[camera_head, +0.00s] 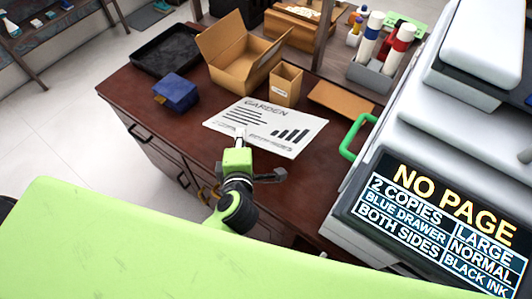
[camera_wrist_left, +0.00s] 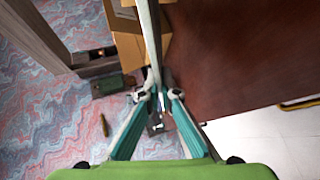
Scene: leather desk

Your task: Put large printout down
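The large printout (camera_head: 290,118) is a white sheet headed GARDEN, with black text lines and a bar chart. In the head view it shows over the brown desk (camera_head: 125,92), print side up. My left gripper (camera_head: 240,133) is at its near edge, with the fingertips on the sheet. In the left wrist view the printout (camera_wrist_left: 149,35) is a thin strip seen edge-on, running out from between the fingers of my left gripper (camera_wrist_left: 157,98), which are closed on it. How far the sheet is above the desk is hard to tell. My right gripper is not in view.
A blue box (camera_head: 176,92), black tray (camera_head: 166,50), open cardboard box (camera_head: 240,65), small tan box (camera_head: 286,84) and flat tan piece (camera_head: 342,99) stand around the sheet. At right is a machine with a green handle (camera_head: 348,140) and a screen (camera_head: 440,225) reading NO PAGE.

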